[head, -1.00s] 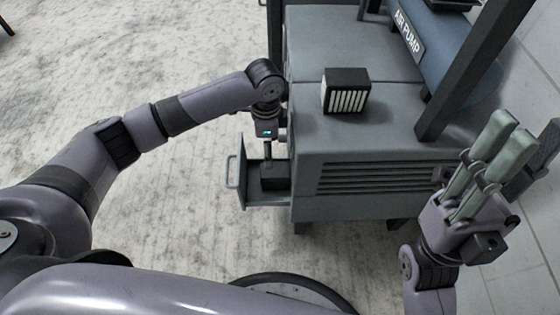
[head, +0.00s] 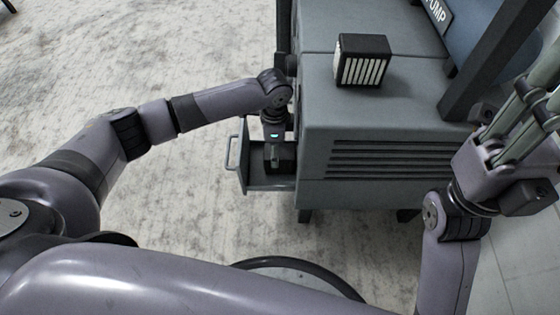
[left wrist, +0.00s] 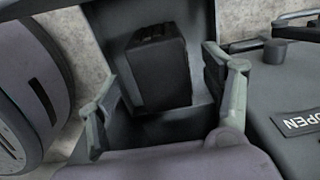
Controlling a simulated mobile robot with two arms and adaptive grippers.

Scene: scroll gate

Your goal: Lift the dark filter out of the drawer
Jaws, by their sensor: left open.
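The dark filter (head: 283,163) is a black box in the open drawer (head: 265,182), partly hidden by my gripper in the head view. In the left wrist view the filter (left wrist: 160,75) is seen from above. My left gripper (head: 279,150) points down over the drawer and is open. In the left wrist view its two fingers (left wrist: 160,85) lie on either side of the filter; I cannot tell if they touch it. My right gripper (head: 540,95) is raised at the right edge, away from the drawer, its fingertips partly out of frame.
A white-pleated filter with a dark frame (head: 362,62) stands on the grey cabinet (head: 400,115). A dark post (head: 492,65) and the blue air pump (head: 468,20) are behind it. An OPEN label (left wrist: 300,122) shows beside the gripper. Floor left of the drawer is clear.

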